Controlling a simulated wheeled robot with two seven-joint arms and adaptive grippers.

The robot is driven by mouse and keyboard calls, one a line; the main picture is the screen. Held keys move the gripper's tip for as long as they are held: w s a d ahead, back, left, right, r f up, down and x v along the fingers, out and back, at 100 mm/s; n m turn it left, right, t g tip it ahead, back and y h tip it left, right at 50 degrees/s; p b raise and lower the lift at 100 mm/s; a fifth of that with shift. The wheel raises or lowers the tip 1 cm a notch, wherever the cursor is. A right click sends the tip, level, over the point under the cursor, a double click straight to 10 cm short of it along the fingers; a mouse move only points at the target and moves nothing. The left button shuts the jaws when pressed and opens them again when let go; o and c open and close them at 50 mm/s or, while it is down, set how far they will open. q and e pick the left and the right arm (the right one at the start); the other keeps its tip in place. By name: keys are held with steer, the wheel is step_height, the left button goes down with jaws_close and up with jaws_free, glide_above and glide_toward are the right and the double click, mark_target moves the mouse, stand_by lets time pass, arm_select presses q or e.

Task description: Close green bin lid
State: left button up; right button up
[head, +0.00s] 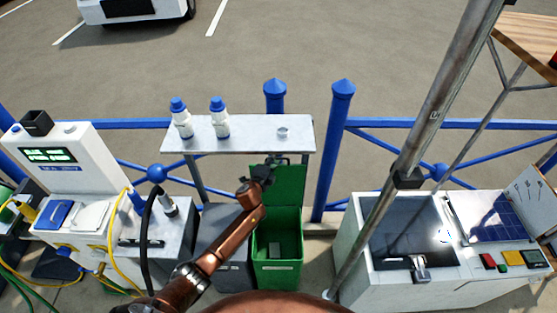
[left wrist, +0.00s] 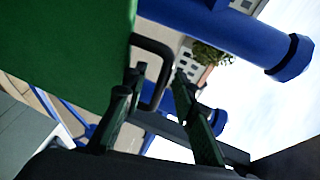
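The green bin (head: 278,272) stands below the shelf in the head view, with a small grey item inside it. Its green lid (head: 288,188) is open and stands upright at the back; it fills the upper left of the left wrist view (left wrist: 60,40). A black handle (left wrist: 166,56) sticks out from the lid's edge. My left gripper (head: 265,170) is at the lid's upper left. In the left wrist view its two fingers (left wrist: 158,82) are apart, with the handle appearing between or just beyond their tips; contact cannot be told. My right gripper is out of view.
A grey bin (head: 232,278) stands left of the green one. The shelf (head: 250,135) above holds two blue-capped bottles (head: 200,118). Blue posts and rails (head: 335,140) run behind. A grey slanted pole (head: 420,130) and a white sink unit (head: 385,265) stand to the right.

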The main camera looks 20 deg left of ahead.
arm_select(q)
steer(key=shift+w, duration=0.3)
steer(key=shift+d, duration=0.1)
steer(key=shift+c, duration=0.3)
jaws_close()
steer(key=shift+d, duration=0.1)
